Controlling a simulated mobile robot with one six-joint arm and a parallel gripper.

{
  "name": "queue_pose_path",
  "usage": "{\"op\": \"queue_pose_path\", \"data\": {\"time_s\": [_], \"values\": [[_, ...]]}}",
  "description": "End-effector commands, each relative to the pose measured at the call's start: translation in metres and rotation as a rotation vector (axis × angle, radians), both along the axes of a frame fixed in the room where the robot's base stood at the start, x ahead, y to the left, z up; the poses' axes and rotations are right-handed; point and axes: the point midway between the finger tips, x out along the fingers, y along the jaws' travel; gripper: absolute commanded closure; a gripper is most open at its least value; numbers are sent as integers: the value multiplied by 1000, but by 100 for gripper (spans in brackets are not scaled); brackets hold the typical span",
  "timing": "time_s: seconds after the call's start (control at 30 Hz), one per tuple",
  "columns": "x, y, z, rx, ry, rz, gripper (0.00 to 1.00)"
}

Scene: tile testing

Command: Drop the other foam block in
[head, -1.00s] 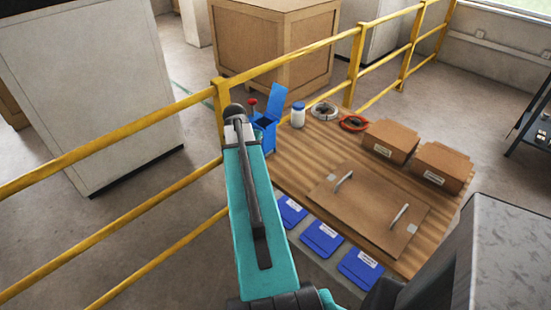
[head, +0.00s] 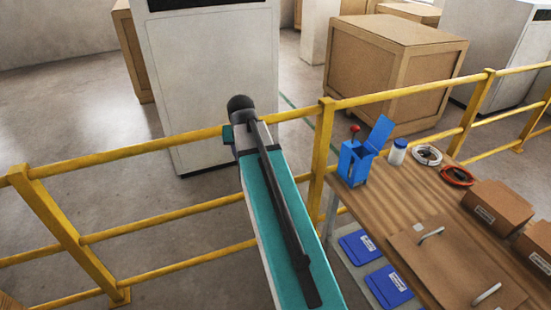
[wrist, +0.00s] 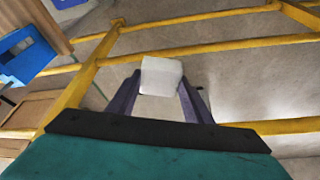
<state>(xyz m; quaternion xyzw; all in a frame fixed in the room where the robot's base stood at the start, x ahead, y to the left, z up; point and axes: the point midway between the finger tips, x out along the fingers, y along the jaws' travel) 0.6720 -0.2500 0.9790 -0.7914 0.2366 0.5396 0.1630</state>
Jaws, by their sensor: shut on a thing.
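My gripper (wrist: 160,98) is shut on a white foam block (wrist: 161,73), held between its two dark fingers in the wrist view. The block is over bare floor by the yellow railing, clear of the table. In the head view my arm hides the gripper and the block. No other foam block shows.
A wooden table (head: 440,228) stands at right. Yellow railing (head: 165,226) crosses below my arm.

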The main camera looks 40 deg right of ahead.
Motion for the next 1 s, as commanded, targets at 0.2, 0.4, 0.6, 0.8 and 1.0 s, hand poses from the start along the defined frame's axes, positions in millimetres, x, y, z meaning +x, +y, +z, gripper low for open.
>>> {"op": "queue_pose_path", "data": {"time_s": [0.2, 0.4, 0.6, 0.8, 1.0], "values": [[22, 77, 28, -2, -6, 178, 75], [32, 147, 51, -4, -10, 338, 75], [34, 210, 73, -6, -16, 485, 75], [32, 244, 84, -8, -18, 568, 75], [31, 251, 86, -8, -18, 585, 75]]}}
